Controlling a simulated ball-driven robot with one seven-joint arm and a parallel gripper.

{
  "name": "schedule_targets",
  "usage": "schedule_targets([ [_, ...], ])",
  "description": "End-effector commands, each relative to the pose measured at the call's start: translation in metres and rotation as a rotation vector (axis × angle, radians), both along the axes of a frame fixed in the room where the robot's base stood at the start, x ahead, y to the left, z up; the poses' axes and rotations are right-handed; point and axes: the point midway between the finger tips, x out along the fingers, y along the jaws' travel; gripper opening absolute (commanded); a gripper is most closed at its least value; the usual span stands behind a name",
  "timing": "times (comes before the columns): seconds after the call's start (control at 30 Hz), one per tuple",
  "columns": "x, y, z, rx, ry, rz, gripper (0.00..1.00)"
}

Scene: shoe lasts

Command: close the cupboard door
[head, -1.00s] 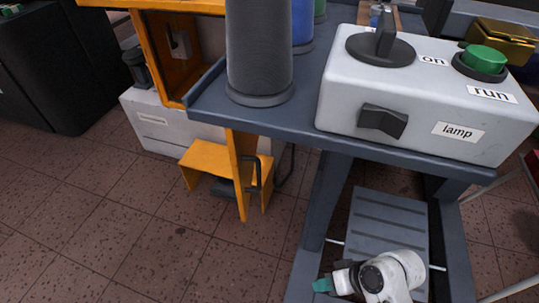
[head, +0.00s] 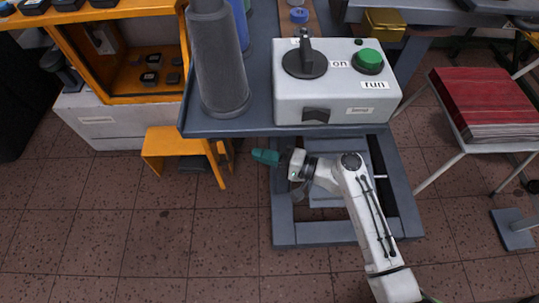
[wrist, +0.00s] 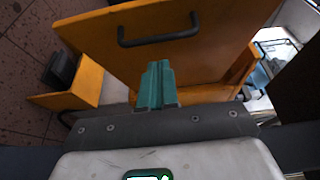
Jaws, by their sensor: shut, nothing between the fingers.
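The orange cupboard (head: 120,98) stands at the upper left in the head view, with its front open. Its orange door (head: 217,165) stands swung outward, seen nearly edge-on, partly hidden by the workbench. In the wrist view the door (wrist: 185,60) fills the middle, with a dark bar handle (wrist: 158,40) near its top. My gripper (head: 265,157) is low beside the workbench, to the right of the door, with its teal fingers pointing left. In the wrist view the fingers (wrist: 156,83) are together and empty, in front of the door panel. I cannot tell whether they touch it.
An orange stool (head: 165,143) stands left of the door. Floor in front is clear.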

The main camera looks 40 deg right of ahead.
Motion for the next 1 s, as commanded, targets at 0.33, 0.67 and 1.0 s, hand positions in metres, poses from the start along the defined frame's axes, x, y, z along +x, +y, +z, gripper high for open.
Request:
schedule_targets([
  [0.33, 0.042, 0.029, -0.001, -0.001, 0.001, 0.003, 0.0],
  [0.67, 0.048, 0.033, -0.001, -0.001, 0.0, 0.001, 0.0],
  [1.0, 0.05, 0.039, 0.0, -0.001, 0.002, -0.009, 0.0],
])
